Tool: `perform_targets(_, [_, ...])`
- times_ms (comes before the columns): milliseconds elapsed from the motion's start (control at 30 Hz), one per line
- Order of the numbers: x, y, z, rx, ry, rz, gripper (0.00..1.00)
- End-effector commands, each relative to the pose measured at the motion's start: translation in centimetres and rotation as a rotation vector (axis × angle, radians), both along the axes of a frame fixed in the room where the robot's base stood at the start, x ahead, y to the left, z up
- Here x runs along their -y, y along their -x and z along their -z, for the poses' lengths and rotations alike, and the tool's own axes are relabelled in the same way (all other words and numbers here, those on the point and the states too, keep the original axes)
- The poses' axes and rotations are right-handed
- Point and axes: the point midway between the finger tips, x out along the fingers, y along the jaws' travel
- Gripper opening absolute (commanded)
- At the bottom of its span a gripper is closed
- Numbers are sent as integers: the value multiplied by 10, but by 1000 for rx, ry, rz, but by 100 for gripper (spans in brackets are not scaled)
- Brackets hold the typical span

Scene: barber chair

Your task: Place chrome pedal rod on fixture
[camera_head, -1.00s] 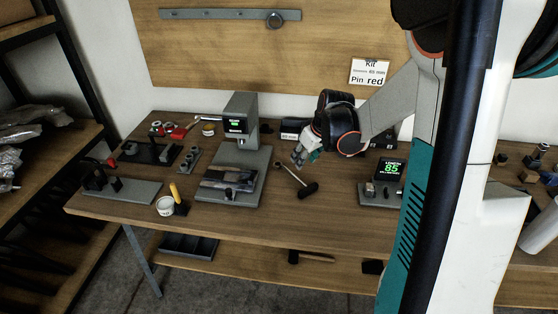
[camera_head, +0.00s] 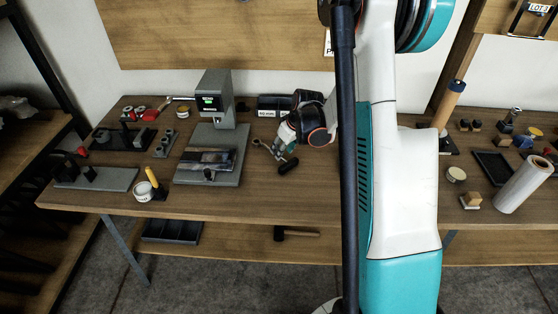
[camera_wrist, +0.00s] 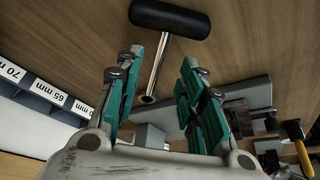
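The chrome pedal rod (camera_wrist: 156,68) shows in the wrist view, with a black cylindrical pedal (camera_wrist: 168,17) across its far end. In the head view its black pedal (camera_head: 289,166) lies on the bench, and my gripper mostly hides the rod. My gripper (camera_wrist: 161,57) is open, with teal fingers on either side of the rod and a visible gap to each. In the head view my gripper (camera_head: 277,149) is low over the bench. I cannot tell which station is the fixture; a grey press stand (camera_head: 214,100) and a grey plate with black posts (camera_head: 112,180) are to its left.
Labelled bins (camera_head: 272,106) stand behind my gripper, near the wall. A white jar (camera_head: 141,191) and a yellow-handled tool (camera_head: 152,178) are at the front left. My arm hides the bench between.

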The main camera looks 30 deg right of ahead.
Motion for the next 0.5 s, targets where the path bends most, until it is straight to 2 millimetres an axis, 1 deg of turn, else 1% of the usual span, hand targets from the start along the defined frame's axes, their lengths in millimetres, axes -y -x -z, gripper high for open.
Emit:
perform_targets(333, [-3,-19,41,0,0,-1,36])
perform_targets(400, [-3,-21,45,0,1,0,36])
perform_targets(500, [-3,-21,45,0,1,0,36])
